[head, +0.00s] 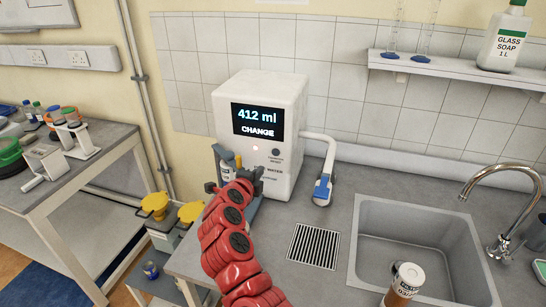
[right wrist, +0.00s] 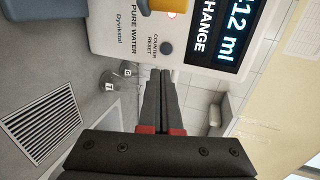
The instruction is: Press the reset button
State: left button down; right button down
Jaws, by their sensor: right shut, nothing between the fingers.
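A white water dispenser (head: 258,95) stands on the counter against the tiles, its display reading "412 ml" and "CHANGE". Its small dark round reset button (head: 276,152) is below the display. In the right wrist view the button (right wrist: 166,46) sits beside the label "COUNTER RESET". My right gripper (head: 258,174) is in front of the dispenser's lower front, at the end of my red arm. In the right wrist view its shut fingertips (right wrist: 165,72) are empty and line up just below the button in the picture. I cannot tell whether they touch. My left gripper is out of view.
A sink (head: 415,235) with a chrome tap (head: 520,180) lies to the right, a drain grille (head: 314,246) before it. A blue-and-white spout piece (head: 322,190) hangs from the dispenser's right side. A brown jar (head: 403,285) is by the sink's front. A side bench (head: 75,185) stands left.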

jog(key=p, duration=0.3)
send_near(276, 154)
jog(key=x, duration=0.4)
jog(key=shift+w+f, duration=0.15)
jog(key=shift+w, duration=0.05)
jog(key=shift+w+f, duration=0.15)
jog(key=shift+w, duration=0.15)
jog(key=shift+w+d, duration=0.3)
jog(key=shift+w, duration=0.3)
jog(key=shift+b, duration=0.3)
